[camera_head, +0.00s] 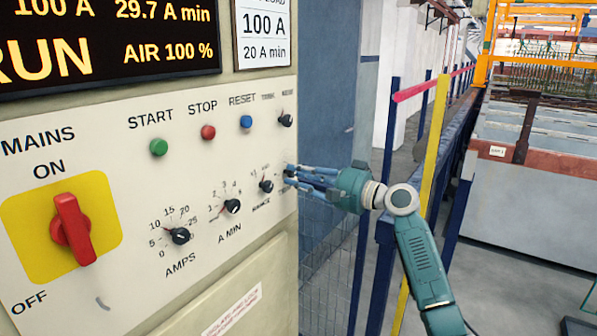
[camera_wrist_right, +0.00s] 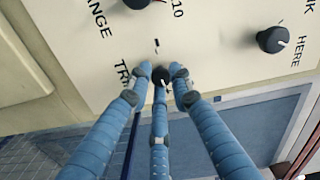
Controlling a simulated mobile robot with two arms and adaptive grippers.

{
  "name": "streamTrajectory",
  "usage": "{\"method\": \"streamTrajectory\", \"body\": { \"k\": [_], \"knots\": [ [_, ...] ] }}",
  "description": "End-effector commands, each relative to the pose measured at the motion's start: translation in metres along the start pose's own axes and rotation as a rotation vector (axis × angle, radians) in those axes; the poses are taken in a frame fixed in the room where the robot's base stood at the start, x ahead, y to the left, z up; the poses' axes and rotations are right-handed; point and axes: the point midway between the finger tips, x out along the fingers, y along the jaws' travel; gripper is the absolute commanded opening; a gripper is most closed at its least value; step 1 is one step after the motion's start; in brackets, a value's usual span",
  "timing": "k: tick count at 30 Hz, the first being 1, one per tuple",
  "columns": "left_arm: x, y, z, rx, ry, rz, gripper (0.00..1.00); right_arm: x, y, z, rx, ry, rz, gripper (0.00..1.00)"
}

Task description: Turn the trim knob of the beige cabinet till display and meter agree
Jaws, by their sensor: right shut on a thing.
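The beige cabinet (camera_head: 180,258) fills the left of the head view. Its dark display (camera_head: 105,48) reads 100 A, 29.7 A min, RUN and AIR 100 %; its left part is cut off. I cannot make out a meter. My right gripper (camera_head: 289,178) is at the panel's right edge, with three blue fingers closed around the trim knob. The small black trim knob (camera_wrist_right: 161,75) shows between the fingertips in the right wrist view, beside a partly covered TRIM label. The fingers mostly hide it in the head view. My left gripper is not in view.
A white card (camera_head: 264,30) reads 100 A, 20 A min. The panel also bears a red mains switch (camera_head: 72,228), START (camera_head: 158,147), STOP (camera_head: 208,132) and RESET (camera_head: 246,121) buttons, and an AMPS knob (camera_head: 180,236). A yellow post (camera_head: 428,190) stands behind my right arm.

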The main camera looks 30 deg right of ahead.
Motion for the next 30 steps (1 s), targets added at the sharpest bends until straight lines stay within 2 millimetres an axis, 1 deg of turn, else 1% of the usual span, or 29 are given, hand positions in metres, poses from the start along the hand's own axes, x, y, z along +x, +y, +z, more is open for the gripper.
{"method": "streamTrajectory", "body": {
  "k": [1,9,24,25,26,27,28,30],
  "knots": [
    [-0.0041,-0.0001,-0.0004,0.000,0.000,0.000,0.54,-0.0001,-0.0031,-0.0011,0.024,0.002,-0.003,0.00],
    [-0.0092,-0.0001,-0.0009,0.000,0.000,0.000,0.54,-0.0002,-0.0020,-0.0010,0.108,0.002,-0.003,0.00],
    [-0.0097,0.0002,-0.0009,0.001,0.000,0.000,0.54,-0.0004,-0.0019,-0.0012,0.124,0.003,-0.004,0.00],
    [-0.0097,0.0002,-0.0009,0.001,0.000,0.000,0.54,-0.0004,-0.0020,-0.0013,0.123,0.003,-0.004,0.23],
    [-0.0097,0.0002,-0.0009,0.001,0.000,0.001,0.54,-0.0004,-0.0020,-0.0012,0.123,0.003,-0.004,0.29],
    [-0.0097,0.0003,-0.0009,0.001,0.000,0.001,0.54,-0.0004,-0.0020,-0.0012,0.123,0.003,-0.004,0.37],
    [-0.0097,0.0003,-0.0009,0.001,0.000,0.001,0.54,-0.0003,-0.0019,-0.0011,0.123,0.003,-0.004,0.39],
    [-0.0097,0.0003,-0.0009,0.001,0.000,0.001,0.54,-0.0003,-0.0016,-0.0010,0.123,0.002,-0.003,0.39]
  ]
}}
